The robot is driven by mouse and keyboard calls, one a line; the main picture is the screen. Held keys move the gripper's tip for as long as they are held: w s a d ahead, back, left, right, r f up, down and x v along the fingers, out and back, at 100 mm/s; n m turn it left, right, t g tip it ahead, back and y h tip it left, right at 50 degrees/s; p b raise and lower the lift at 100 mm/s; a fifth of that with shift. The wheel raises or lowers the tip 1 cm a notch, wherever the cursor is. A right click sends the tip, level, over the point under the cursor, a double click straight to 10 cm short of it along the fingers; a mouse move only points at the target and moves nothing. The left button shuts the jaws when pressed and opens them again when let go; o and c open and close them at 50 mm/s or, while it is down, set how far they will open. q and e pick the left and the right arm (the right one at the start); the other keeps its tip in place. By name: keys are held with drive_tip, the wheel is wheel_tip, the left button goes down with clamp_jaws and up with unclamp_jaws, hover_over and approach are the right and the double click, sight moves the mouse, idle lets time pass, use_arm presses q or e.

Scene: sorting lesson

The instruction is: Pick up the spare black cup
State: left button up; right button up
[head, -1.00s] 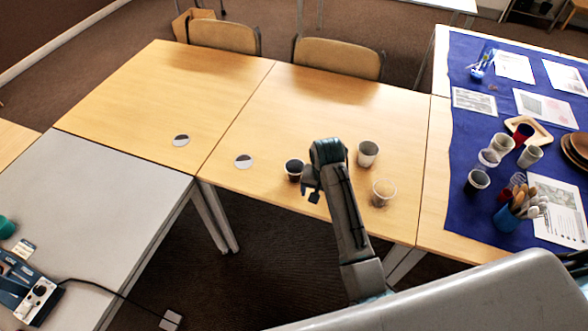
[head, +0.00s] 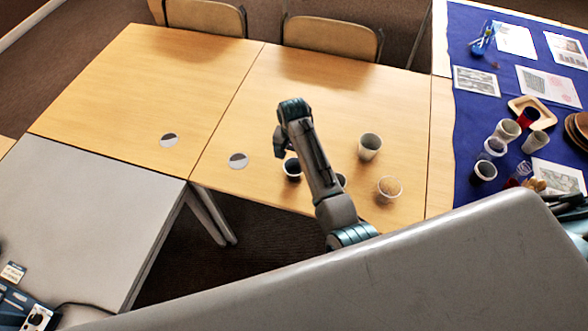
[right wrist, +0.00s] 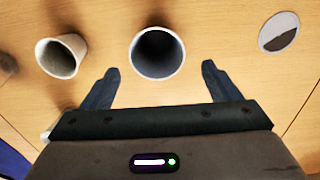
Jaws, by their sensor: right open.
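A cup with a dark inside and a pale rim (head: 292,168) stands upright on the wooden table (head: 335,100); I take it for the black cup. It also shows in the right wrist view (right wrist: 157,52), centred ahead of the gap between my fingers. My right gripper (head: 279,146) is just above and to the left of this cup in the head view. It is open and empty (right wrist: 160,85), with a finger at either side below the cup's rim in the wrist picture. Whether the fingers touch it I cannot tell. My left gripper is out of view.
A pale cup (head: 370,146) and a cup with tan contents (head: 388,187) stand to the right. Another cup is mostly hidden by my arm. Two flat round discs (head: 237,161) (head: 169,140) lie left. Several cups and papers lie on the blue cloth (head: 470,95).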

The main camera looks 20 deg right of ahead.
sight(294, 166)
drive_tip(key=f, duration=0.1)
drive_tip(key=f+p, duration=0.1)
drive_tip(key=f, duration=0.1)
drive_tip(key=f+p, duration=0.1)
drive_tip(key=shift+s+f, duration=0.2)
drive_tip(key=shift+s, duration=0.05)
drive_tip(key=shift+f, duration=0.55)
drive_tip(key=shift+c, duration=0.9)
drive_tip(key=c, duration=0.7)
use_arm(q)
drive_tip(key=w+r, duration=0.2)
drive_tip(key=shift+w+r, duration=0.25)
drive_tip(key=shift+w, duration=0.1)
use_arm(e)
drive_tip(key=shift+c, duration=0.7)
